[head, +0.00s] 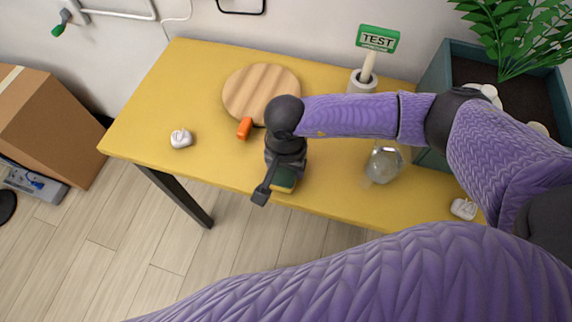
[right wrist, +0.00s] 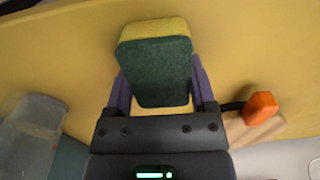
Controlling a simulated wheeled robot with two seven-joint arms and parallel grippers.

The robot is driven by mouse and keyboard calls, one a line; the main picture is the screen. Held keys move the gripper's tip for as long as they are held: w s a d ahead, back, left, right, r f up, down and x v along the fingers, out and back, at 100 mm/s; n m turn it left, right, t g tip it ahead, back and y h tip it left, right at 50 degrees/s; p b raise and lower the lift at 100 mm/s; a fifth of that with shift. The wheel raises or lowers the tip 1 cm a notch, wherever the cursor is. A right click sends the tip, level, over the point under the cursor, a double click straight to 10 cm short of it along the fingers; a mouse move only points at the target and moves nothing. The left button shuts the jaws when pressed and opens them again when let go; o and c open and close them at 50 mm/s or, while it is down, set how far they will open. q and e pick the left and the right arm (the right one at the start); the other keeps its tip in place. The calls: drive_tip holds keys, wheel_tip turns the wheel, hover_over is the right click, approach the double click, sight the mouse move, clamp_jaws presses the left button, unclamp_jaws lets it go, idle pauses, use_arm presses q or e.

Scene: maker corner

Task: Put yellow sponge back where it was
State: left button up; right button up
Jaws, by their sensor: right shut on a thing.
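The yellow sponge (right wrist: 152,30) has a dark green scouring side that faces the camera in the right wrist view. My right gripper (right wrist: 158,92) is shut on it, with a purple finger on each side. In the head view the sponge (head: 284,181) shows only partly below my right gripper (head: 277,180), close to the front edge of the yellow table (head: 225,170). Whether the sponge touches the table top cannot be told. My left gripper is not in view.
A round wooden board (head: 262,88) and an orange object (head: 244,128) lie behind the gripper. A clear jar (head: 384,164) stands to the right, and a small white object (head: 181,138) lies to the left. A green planter (head: 434,80) is at the back right. The table's left part is mostly clear.

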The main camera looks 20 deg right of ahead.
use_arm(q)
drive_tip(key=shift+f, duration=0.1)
use_arm(e)
drive_tip(key=o, duration=0.8)
drive_tip(key=shift+f, duration=0.15)
drive_tip(key=o, duration=0.3)
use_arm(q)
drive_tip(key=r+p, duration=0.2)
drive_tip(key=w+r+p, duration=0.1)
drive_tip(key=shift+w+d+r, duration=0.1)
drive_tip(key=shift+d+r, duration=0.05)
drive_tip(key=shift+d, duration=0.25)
use_arm(e)
drive_tip(key=shift+o, duration=0.2)
wheel_tip(320, 180, up, 12)
drive_tip(key=shift+r, duration=0.2)
